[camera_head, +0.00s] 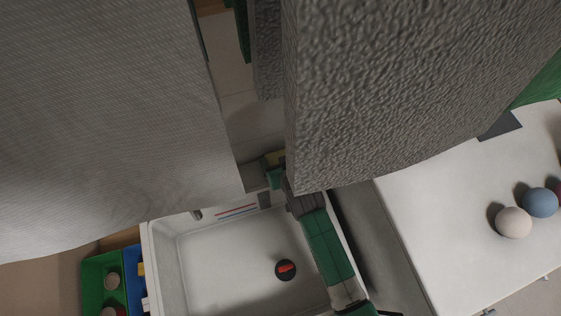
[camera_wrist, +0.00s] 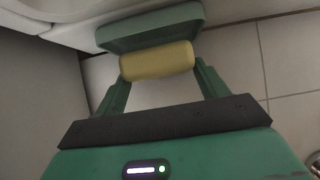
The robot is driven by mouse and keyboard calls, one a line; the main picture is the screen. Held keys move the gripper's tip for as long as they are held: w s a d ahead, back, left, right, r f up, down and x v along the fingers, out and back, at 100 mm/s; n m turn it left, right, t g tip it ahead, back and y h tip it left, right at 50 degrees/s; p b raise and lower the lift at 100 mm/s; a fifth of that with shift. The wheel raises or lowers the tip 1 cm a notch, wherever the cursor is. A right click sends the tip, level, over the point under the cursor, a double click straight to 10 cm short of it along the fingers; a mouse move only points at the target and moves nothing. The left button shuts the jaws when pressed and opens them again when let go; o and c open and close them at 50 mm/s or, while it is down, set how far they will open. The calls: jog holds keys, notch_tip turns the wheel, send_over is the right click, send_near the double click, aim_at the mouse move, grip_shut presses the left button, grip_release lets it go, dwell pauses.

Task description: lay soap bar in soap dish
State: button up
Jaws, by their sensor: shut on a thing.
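In the wrist view, my gripper (camera_wrist: 157,75) is shut on a pale yellow soap bar (camera_wrist: 157,61), one green finger at each end. Just beyond the bar is a shallow green dish (camera_wrist: 150,28), which looks like the soap dish, against a white surface. The bar overlaps the dish's near edge in this view; I cannot tell whether they touch. The soap dish cannot be made out there.
Large grey textured shapes (camera_head: 400,90) block much of the head view. Below is a white basin (camera_head: 215,290) with a black round piece (camera_head: 286,270) topped in red. A white table (camera_head: 450,230) with balls stands right. Green (camera_head: 92,275) and blue bins are left.

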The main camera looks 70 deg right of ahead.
notch_tip(320, 180, down, 2)
jog(key=shift+f, duration=0.2)
jog(key=o, duration=1.1)
jog(key=shift+s+a+r, duration=0.2)
jog(key=shift+r, duration=0.3)
jog(key=p+v, duration=0.1)
jog(key=v, duration=1)
jog(key=shift+a+p, duration=0.15)
jog(key=shift+p, duration=0.15)
